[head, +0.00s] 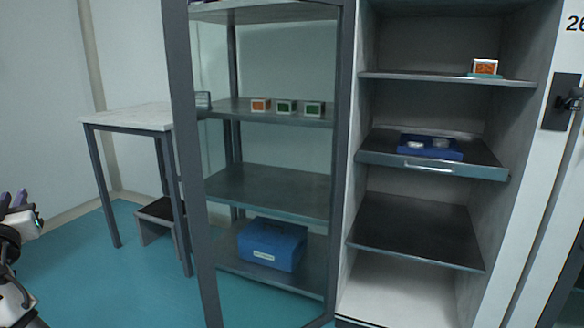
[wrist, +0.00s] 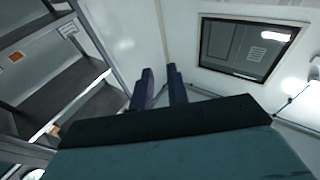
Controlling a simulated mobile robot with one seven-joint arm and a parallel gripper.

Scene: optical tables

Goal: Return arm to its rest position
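My gripper (head: 12,199) is at the left edge of the head view, partly cut off, well away from the shelves. In the wrist view my gripper's two dark blue fingers (wrist: 158,88) stand apart with a gap between them. Nothing is between the fingers. Behind them the wrist view shows a pale wall. Most of my arm is outside the head view.
A glass-fronted cabinet (head: 342,180) holds small boxes and a blue case (head: 272,244). To its right, a shelf holds a blue tray (head: 455,154) with round items. A white-topped table (head: 130,117) and a step stool (head: 153,222) stand left. The teal floor between is clear.

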